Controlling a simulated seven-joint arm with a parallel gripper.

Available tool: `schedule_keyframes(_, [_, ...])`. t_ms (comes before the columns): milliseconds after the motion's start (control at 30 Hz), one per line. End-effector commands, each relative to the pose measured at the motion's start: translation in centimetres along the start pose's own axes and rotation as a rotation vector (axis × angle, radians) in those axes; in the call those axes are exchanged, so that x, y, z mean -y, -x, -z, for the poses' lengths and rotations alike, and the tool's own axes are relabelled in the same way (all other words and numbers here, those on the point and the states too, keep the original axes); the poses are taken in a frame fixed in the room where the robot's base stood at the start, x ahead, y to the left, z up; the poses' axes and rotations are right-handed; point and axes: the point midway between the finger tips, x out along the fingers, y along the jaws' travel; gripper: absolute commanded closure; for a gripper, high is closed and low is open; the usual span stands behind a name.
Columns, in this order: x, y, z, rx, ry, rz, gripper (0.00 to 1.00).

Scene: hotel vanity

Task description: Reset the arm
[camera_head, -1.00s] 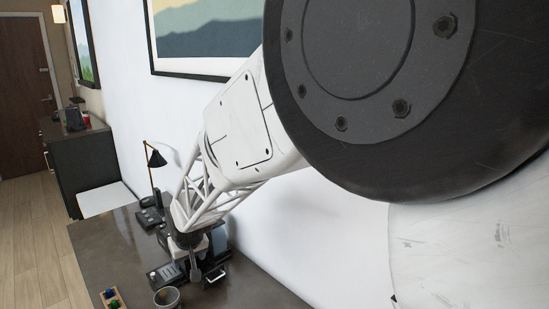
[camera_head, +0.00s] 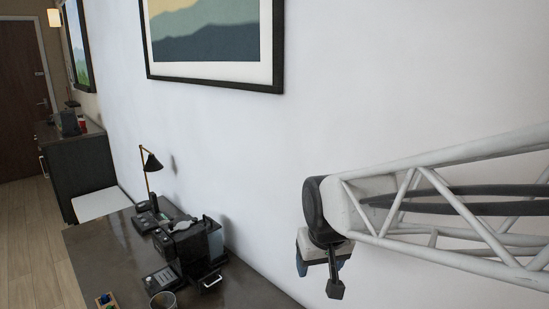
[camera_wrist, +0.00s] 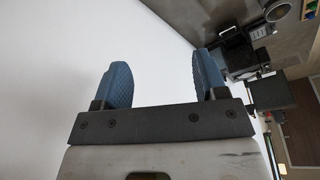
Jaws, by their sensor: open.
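My gripper (camera_head: 320,265) hangs in front of the white wall in the head view, to the right of the dark desk (camera_head: 100,255) and above the level of its top. In the wrist view, the two blue fingers of my gripper (camera_wrist: 160,80) stand wide apart. Nothing is between them except the white wall behind. The gripper touches nothing that I can see. A black machine (camera_head: 190,245) stands on the desk, well to the left of the gripper; it also shows at the upper right of the wrist view (camera_wrist: 238,52).
A lamp (camera_head: 150,165), a grey cup (camera_head: 163,300) and a small wooden tray (camera_head: 112,306) with coloured items are on the desk. A framed picture (camera_head: 215,75) hangs on the wall above. The wall (camera_head: 350,110) is close behind my arm.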

Motion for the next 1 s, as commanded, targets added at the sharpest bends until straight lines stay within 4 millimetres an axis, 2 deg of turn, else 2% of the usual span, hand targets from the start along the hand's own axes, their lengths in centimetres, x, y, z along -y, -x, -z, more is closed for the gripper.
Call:
schedule_keyframes(33, [-1.1,0.8,-1.5,0.001,-0.023,-0.007,0.34])
schedule_keyframes(200, [-3.7,2.7,-6.7,0.017,-0.094,-0.028,0.34])
schedule_keyframes(400, [-5.6,4.0,-12.2,0.035,-0.166,-0.047,0.34])
schedule_keyframes(500, [-6.1,4.3,-14.0,0.043,-0.19,-0.053,0.34])
schedule_keyframes(700, [-6.4,4.5,-15.6,0.049,-0.211,-0.059,0.34])
schedule_keyframes(1000, [-6.4,4.6,-15.6,0.05,-0.211,-0.059,0.34])
